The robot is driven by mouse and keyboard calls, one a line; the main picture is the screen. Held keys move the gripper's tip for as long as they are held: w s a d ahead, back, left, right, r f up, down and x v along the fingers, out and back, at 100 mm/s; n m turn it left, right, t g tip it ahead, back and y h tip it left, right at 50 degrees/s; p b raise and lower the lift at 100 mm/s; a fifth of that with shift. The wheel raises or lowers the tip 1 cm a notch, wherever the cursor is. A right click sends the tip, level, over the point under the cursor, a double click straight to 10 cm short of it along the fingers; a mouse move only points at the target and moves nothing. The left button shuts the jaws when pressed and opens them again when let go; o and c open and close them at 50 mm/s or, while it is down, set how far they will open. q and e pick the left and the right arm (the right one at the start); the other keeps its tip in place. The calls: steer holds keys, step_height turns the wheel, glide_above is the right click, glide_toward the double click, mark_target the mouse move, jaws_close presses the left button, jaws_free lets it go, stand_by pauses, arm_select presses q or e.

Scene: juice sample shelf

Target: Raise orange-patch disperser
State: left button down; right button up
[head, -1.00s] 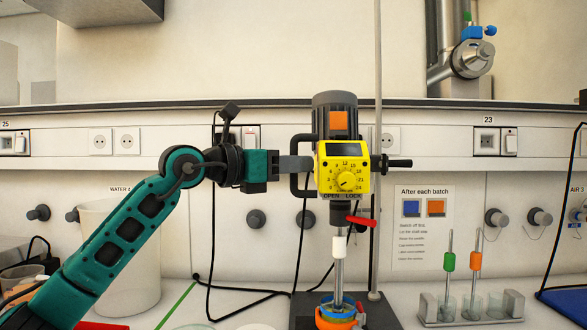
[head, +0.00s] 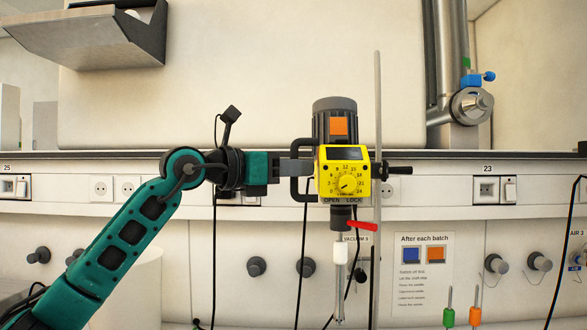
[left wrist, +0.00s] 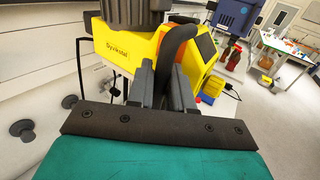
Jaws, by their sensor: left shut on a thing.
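The disperser (head: 342,188) has a yellow control body with a dial, a grey motor on top and an orange patch (head: 339,126) on the motor. Its thin shaft (head: 340,285) hangs straight down, its lower end near the bottom edge of the head view. My left gripper (head: 303,168) is shut on the black side handle (head: 297,189). In the left wrist view the fingers (left wrist: 160,88) are around the dark handle (left wrist: 178,42), beside the yellow body (left wrist: 130,52). The disperser looks upright. My right gripper is not in view.
A vertical grey stand rod (head: 377,100) stands right behind the disperser. A red lever (head: 361,225) sits below the body. Green (head: 448,317) and orange (head: 475,316) tools show at lower right. A cabinet (head: 95,38) hangs at upper left; a sign (head: 423,262) is on the wall.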

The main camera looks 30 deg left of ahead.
arm_select(q)
steer(key=shift+s+a+r, duration=0.1)
steer(key=shift+a+r, duration=0.1)
steer(key=shift+r, duration=0.35)
steer(key=c, duration=1.4)
jaws_free()
steer(key=shift+o, duration=1)
steer(key=shift+d+f, duration=0.1)
steer(key=shift+d, duration=0.05)
steer(key=shift+f, duration=0.15)
steer(key=b+v, duration=0.4)
steer(key=v, duration=0.8)
steer(key=shift+s+a, duration=0.2)
steer(key=shift+s, duration=0.15)
steer(key=shift+f, duration=0.1)
